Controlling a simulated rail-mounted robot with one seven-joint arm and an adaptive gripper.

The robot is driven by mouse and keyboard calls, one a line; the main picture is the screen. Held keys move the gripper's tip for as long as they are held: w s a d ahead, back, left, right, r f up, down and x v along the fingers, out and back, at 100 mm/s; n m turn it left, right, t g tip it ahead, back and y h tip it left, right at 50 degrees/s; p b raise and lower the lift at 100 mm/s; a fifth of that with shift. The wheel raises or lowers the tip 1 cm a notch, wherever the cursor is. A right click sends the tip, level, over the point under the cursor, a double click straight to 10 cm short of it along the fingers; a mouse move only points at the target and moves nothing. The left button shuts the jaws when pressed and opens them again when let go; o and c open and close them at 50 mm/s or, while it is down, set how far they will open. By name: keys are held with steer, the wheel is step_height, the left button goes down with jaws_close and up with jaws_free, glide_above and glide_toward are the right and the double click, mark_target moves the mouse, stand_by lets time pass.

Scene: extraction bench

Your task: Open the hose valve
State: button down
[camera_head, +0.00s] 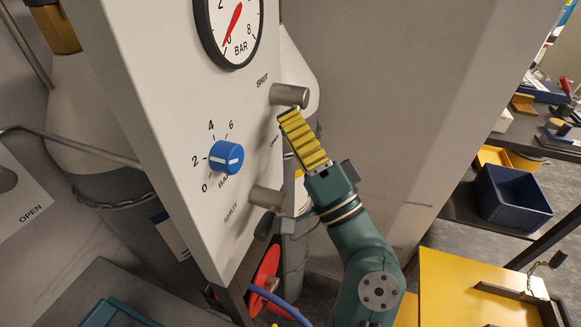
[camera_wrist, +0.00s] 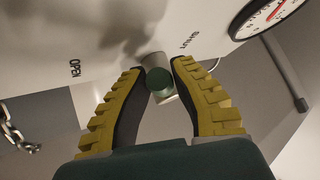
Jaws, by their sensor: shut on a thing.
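A white panel (camera_head: 165,105) carries two grey cylindrical valve parts. My gripper (camera_head: 287,115), with yellow ribbed fingers, is at the upper valve handle (camera_head: 290,95). In the wrist view my gripper (camera_wrist: 157,68) has its fingertips on either side of this handle (camera_wrist: 160,80), a short cylinder with a greenish end, and is shut on it. The SHUT label (camera_wrist: 188,40) is on the gauge side of the handle and the OPEN label (camera_wrist: 75,67) on the other side. The lower valve handle (camera_head: 267,197) has SHUT printed beside it. No print shows which valve serves the hose.
A pressure gauge (camera_head: 233,28) has its red needle near 0. A blue knob (camera_head: 226,156) sits left of my gripper. A red reel (camera_head: 264,276) and blue hose (camera_head: 280,301) are below the panel. A dark blue bin (camera_head: 510,198) stands at the right.

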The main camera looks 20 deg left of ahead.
steer(key=shift+w+a+f+n+g+y+b, duration=0.1)
steer(key=shift+w+f+n+g+y+b, duration=0.3)
steer(key=shift+n+g+y+b, duration=1.2)
steer(key=shift+w+f+n+g+y+b, duration=0.2)
steer(key=shift+w+n+g+b, duration=0.45)
steer(key=shift+n+g+b, duration=2.25)
steer(key=shift+w+a+f+n+g+y+b, duration=0.2)
steer(key=shift+w+n+g+y+b, duration=0.55)
steer(key=shift+n+g, duration=2.85)
steer(key=shift+s+d+f+n+y, duration=0.1)
steer(key=shift+n+y, duration=0.05)
steer(key=shift+n, duration=0.55)
steer(key=shift+s+d+f+n+y, duration=0.1)
steer(key=shift+n, duration=0.6)
steer(key=c, duration=0.8)
jaws_free()
steer(key=shift+w+a, duration=0.1)
steer(key=shift+c, duration=0.2)
steer(key=shift+f+m, duration=0.1)
steer(key=shift+m, duration=0.2)
